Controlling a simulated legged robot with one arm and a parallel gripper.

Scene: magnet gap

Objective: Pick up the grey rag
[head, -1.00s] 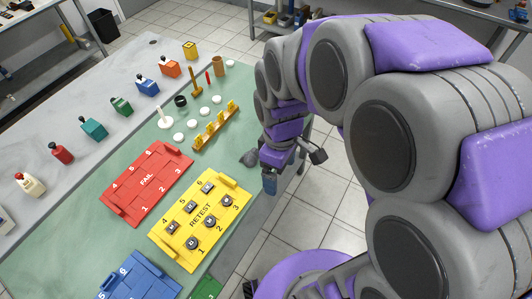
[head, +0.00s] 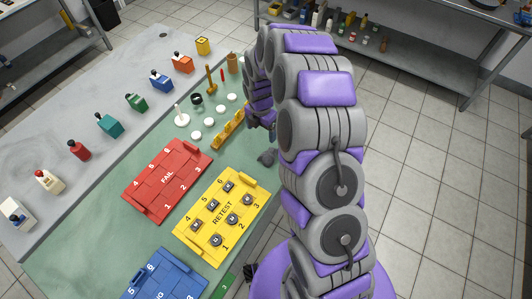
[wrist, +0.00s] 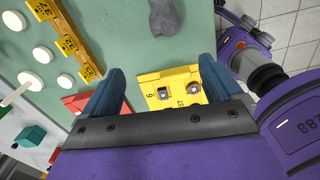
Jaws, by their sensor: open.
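The grey rag (head: 267,157) is a small crumpled lump on the green mat, near its right edge and beyond the yellow RETEST tray. In the wrist view the rag (wrist: 165,18) is at the top middle, cut off by the frame edge. My gripper (wrist: 162,68) has two blue fingers spread apart with nothing between them. The rag lies past the fingertips in that view, apart from them. In the head view my arm hides most of the gripper, just beyond the rag.
The yellow RETEST tray (head: 208,241) holds several small dark parts. The red FAIL tray (head: 160,188) and blue tray (head: 165,283) lie nearby. A yellow-tagged wooden rack (head: 228,130) stands close behind the rag. Bottles line the table's left side.

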